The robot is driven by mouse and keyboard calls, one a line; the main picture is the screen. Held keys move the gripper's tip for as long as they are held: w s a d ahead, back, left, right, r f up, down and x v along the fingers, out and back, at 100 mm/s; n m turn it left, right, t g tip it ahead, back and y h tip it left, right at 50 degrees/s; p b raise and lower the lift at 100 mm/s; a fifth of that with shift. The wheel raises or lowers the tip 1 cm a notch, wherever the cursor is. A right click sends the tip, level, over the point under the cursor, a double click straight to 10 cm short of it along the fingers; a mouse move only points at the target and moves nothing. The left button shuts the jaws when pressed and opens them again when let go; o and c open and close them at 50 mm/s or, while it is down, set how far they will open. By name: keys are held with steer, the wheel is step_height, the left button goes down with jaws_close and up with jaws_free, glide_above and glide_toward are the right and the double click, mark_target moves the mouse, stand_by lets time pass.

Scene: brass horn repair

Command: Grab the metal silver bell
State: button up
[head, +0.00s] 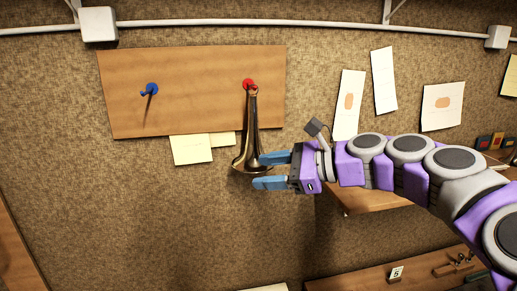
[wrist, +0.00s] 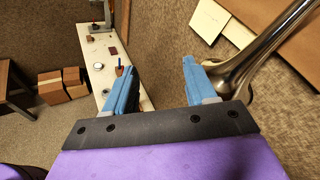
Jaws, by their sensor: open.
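A shiny metal bell (head: 251,130), brass-toned in the head view and more silvery in the wrist view (wrist: 262,58), hangs flared end down on a wooden board (head: 190,88). Its narrow top is at a red peg (head: 248,85). My gripper (head: 267,171) is open, with blue fingers pointing left at the bell's flared lower end. The upper finger overlaps the rim in the head view; I cannot tell if they touch. In the wrist view my gripper (wrist: 157,85) has nothing between its fingers, and the bell is beyond the right finger.
A blue peg (head: 150,89) on the board's left is empty. Paper notes (head: 192,149) are on the wall below the board. A wooden shelf (head: 372,197) is below my arm. In the wrist view, a long bench (wrist: 101,62) and cardboard boxes (wrist: 62,86) are lower down.

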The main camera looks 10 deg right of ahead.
steer(key=w+d+r+m+t+p, duration=0.3)
steer(key=w+d+r+m, duration=0.15)
steer(key=d+r, duration=0.2)
steer(key=m+t+p, duration=0.2)
steer(key=m, duration=0.1)
glide_toward(257, 106)
steer(key=x, duration=0.6)
steer(key=shift+w+a+f+p, duration=0.15)
steer(key=shift+a+f+p, duration=0.15)
steer(key=shift+a, duration=0.1)
steer(key=shift+w+a+r, duration=0.1)
steer(key=shift+w+r, duration=0.05)
steer(key=shift+w, duration=0.2)
steer(key=w+a, duration=0.1)
steer(key=w+p, duration=0.1)
steer(key=w, duration=0.1)
steer(key=shift+a, duration=0.35)
steer(key=shift+s+a+r, duration=0.1)
steer(key=shift+a, duration=0.65)
steer(key=c, duration=0.3)
steer(key=shift+d, duration=0.4)
steer(key=c, duration=0.5)
jaws_close()
